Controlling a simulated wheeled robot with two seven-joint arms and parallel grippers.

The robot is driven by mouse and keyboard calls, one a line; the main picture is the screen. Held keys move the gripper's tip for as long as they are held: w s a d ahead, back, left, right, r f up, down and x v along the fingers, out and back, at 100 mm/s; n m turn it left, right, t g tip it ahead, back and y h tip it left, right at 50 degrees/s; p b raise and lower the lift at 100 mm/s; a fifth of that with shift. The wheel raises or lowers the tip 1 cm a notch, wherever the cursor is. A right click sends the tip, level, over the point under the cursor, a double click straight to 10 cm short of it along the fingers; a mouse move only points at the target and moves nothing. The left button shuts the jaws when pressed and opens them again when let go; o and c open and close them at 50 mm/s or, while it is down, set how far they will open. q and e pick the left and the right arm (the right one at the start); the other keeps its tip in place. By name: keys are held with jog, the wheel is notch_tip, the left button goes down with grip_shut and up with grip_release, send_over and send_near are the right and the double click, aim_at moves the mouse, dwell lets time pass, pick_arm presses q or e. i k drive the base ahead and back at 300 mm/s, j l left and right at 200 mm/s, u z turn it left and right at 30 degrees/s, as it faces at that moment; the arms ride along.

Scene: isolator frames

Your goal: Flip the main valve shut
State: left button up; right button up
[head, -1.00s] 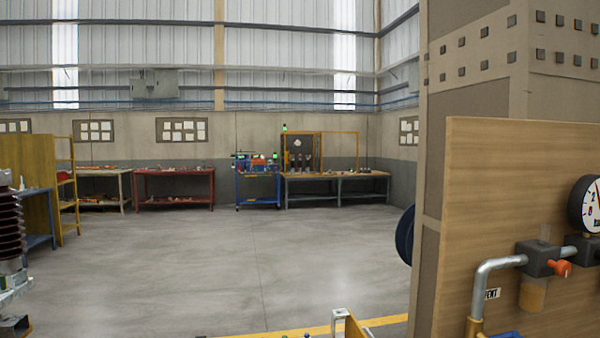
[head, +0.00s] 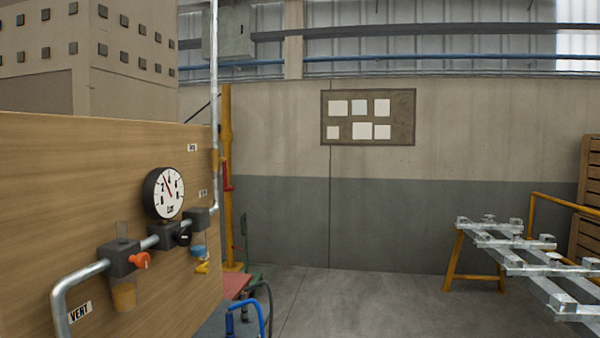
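A wooden panel (head: 60,200) stands at the left of the head view, carrying a grey pipe (head: 77,285) and a round dial gauge (head: 164,193). Below the gauge are a dark block with an orange knob (head: 140,261) and another with a black knob (head: 184,237). A label reading VENT (head: 80,312) sits beside the pipe's lower end. Two more labels are too small to read, so I cannot tell which fitting is the main valve. Neither of my grippers is in view.
A yellow post (head: 227,130) with a red handle (head: 226,178) stands behind the panel. A blue tubular frame (head: 264,312) is low beside the panel. Metal rails on a yellow trestle (head: 455,262) stand at the right. Grey floor (head: 345,305) between is clear.

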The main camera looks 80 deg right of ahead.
aim_at(222, 160)
jog(key=z, duration=2.15)
jog(key=i+l+z, duration=0.1)
jog(key=i+l, duration=0.2)
jog(key=l, duration=0.15)
jog(key=i+l+u, duration=0.1)
jog(key=i+l, duration=0.35)
jog(key=l, duration=0.3)
jog(key=i+l+u, duration=0.1)
jog(key=l, duration=0.3)
jog(key=i+l, duration=0.3)
jog(key=i+l+u, duration=0.1)
jog(key=l, duration=0.35)
jog(key=i+l+u, duration=0.1)
jog(key=i+l, duration=0.15)
jog(key=l, duration=0.15)
jog(key=i+l, duration=0.15)
jog(key=l, duration=0.3)
